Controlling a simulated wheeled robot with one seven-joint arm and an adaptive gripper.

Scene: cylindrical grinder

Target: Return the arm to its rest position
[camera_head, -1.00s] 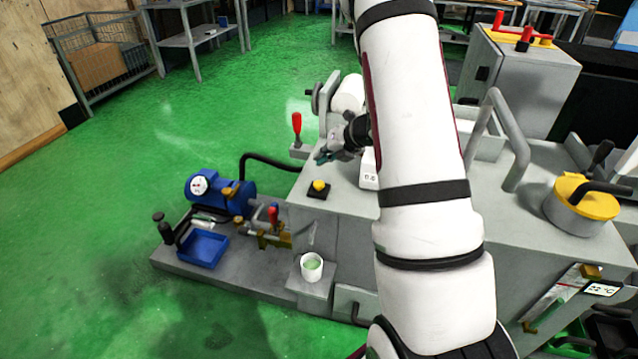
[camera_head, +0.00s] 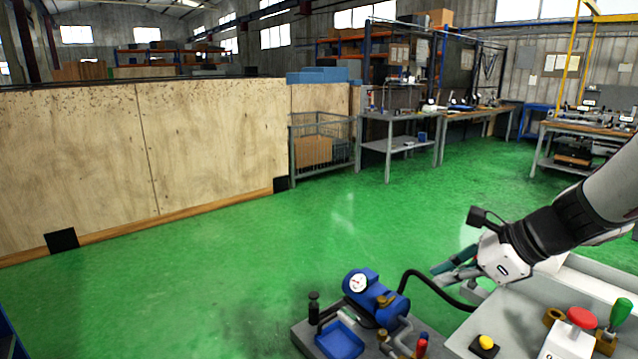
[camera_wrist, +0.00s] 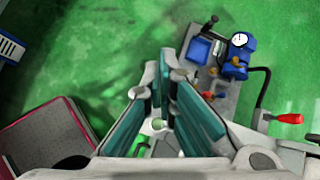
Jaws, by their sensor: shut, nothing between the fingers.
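My gripper (camera_head: 441,274) is at the right of the head view, at the end of my arm, which comes in from the right edge. Its teal-padded fingers point left. It is shut and empty, and it is above the machine's grey top (camera_head: 530,310), beside the blue pump (camera_head: 372,294). In the wrist view the fingers (camera_wrist: 161,72) come together at the tips with nothing held. Most of my arm is outside the head view.
A blue tray (camera_head: 338,340) lies beside the pump. A yellow button (camera_head: 487,342), a red knob (camera_head: 581,318) and a green handle (camera_head: 620,312) stand on the machine. A red handle (camera_wrist: 291,118) shows in the wrist view. Green floor (camera_head: 250,270) is free toward the plywood wall (camera_head: 130,160).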

